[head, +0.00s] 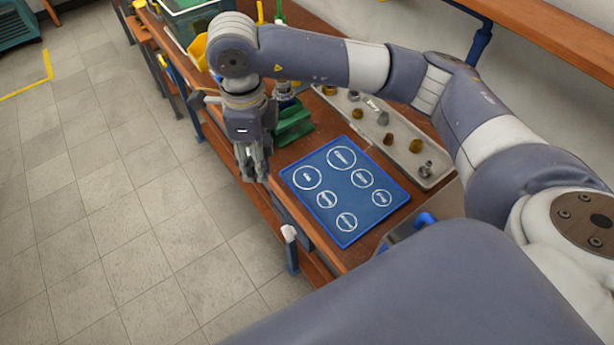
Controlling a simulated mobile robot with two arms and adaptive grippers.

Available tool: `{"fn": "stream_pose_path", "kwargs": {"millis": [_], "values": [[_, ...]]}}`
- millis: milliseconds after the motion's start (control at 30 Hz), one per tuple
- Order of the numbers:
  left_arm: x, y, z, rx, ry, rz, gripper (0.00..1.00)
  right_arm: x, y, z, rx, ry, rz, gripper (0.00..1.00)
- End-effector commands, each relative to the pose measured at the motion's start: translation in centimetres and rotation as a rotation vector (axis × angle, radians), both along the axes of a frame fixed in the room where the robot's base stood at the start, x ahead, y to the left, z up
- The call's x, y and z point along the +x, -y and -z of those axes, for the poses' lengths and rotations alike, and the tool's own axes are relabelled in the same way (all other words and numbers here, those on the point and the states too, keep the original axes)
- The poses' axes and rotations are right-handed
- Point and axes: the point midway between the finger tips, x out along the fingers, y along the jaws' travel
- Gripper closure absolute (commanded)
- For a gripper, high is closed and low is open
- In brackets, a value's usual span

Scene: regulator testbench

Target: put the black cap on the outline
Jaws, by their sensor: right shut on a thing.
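A blue mat (345,190) with several white labelled circle outlines lies on the wooden bench; the labels are too small to read. The circles look empty. My right gripper (254,176) points down at the bench's front edge, to the left of the mat and apart from it. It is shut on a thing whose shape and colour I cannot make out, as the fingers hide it. I cannot pick out the black cap anywhere else. My left gripper is not in view.
A grey tray (406,155) with several small brass and grey parts lies behind the mat. A green object (294,122) is near my right gripper. A clear bin (190,16) and a yellow item (198,50) stand farther left. The floor in front is clear.

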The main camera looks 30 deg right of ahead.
Motion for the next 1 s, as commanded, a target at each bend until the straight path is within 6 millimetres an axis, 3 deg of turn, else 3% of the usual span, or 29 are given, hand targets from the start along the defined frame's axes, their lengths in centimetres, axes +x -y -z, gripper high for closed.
{"fn": "stream_pose_path", "kwargs": {"millis": [700, 1000], "values": [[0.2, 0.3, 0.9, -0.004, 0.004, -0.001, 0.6, 0.1, -4.5, 4.4, -0.001, -0.003, 1.286, 0.81], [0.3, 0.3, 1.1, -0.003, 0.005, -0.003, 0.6, 0.0, -5.4, 5.4, -0.002, 0.0, 1.621, 0.81]]}}
